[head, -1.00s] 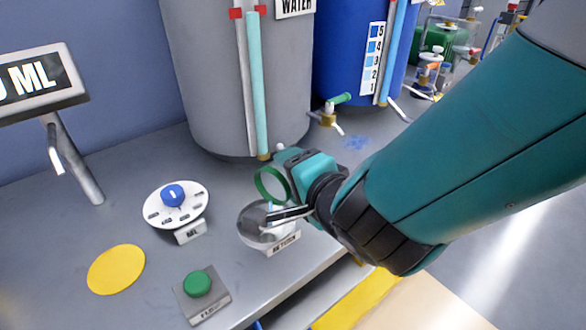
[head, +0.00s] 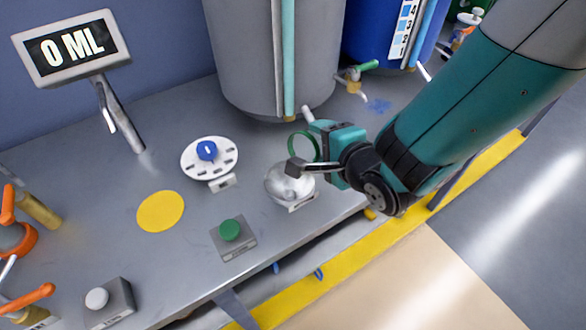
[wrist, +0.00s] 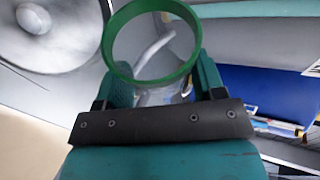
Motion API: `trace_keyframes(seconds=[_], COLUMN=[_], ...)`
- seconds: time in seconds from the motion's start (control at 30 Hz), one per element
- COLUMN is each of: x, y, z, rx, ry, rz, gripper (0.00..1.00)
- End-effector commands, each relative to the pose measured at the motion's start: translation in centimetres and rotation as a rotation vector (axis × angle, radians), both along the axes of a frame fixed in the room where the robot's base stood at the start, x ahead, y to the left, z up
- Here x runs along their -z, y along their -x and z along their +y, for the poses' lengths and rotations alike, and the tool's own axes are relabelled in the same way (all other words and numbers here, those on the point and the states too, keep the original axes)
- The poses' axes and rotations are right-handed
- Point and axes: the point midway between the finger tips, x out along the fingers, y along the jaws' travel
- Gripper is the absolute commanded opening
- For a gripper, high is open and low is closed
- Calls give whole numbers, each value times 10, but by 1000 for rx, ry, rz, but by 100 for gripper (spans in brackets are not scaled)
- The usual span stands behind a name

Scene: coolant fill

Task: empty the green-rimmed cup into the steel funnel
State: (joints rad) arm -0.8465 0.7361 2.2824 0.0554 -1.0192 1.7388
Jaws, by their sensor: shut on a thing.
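The green-rimmed cup (head: 291,147) is in my gripper (head: 316,160), just behind and above the steel funnel (head: 280,187) in the head view. Its rim faces partly toward the head camera, so the cup looks tilted. In the wrist view the green rim of the cup (wrist: 150,81) stands between the two fingers of my gripper (wrist: 163,90); its clear body shows faintly through the rim. I cannot tell how much liquid it holds. The round bowl of the funnel (wrist: 42,30) lies at the upper left of the wrist view.
A display (head: 72,48) reads 0 ML. A white dial with a blue knob (head: 207,150), a yellow disc (head: 160,211) and a green button (head: 229,229) are left of the funnel. A grey tank (head: 245,60) and a blue tank (head: 370,35) stand behind.

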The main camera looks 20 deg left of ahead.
Motion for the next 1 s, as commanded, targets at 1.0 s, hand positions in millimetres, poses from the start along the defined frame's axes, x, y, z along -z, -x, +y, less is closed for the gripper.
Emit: trace_keyframes(seconds=[1.0], x=[9], y=[-46], z=[-22], rx=[1], ry=[-468], rz=[954], gripper=[33])
